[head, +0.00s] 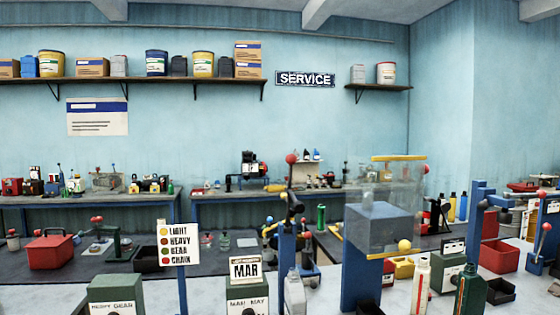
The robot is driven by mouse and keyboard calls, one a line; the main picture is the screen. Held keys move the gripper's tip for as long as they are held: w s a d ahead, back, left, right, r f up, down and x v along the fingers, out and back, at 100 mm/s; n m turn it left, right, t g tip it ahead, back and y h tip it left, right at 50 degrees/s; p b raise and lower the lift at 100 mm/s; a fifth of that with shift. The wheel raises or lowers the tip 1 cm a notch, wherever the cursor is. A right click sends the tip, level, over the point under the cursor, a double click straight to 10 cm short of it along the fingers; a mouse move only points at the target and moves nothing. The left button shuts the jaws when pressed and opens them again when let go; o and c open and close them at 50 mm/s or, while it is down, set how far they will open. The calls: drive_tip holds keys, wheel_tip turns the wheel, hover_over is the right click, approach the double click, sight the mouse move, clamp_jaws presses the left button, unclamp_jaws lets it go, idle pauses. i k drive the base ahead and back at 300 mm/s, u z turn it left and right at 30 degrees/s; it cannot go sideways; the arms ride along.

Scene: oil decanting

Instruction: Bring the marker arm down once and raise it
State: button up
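A blue post (287,255) stands in the middle of the near bench. A dark lever with a red ball knob (291,158) rises upright from its top. I cannot tell whether this lever is the marker arm. A second blue stand (477,215) at the right has a dark sideways arm (502,201), and a red ball (546,227) shows to its right. My gripper is not in view.
A clear tank with a yellow top bar (398,158) and a grey-blue block stand right of the middle post. A MAR card (246,268), a colour-list sign (180,244), a white bottle (421,286) and a dark green bottle (469,291) crowd the near bench.

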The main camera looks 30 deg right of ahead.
sight(299, 208)
drive_tip(key=i, duration=0.95)
drive_tip(key=z, duration=0.05)
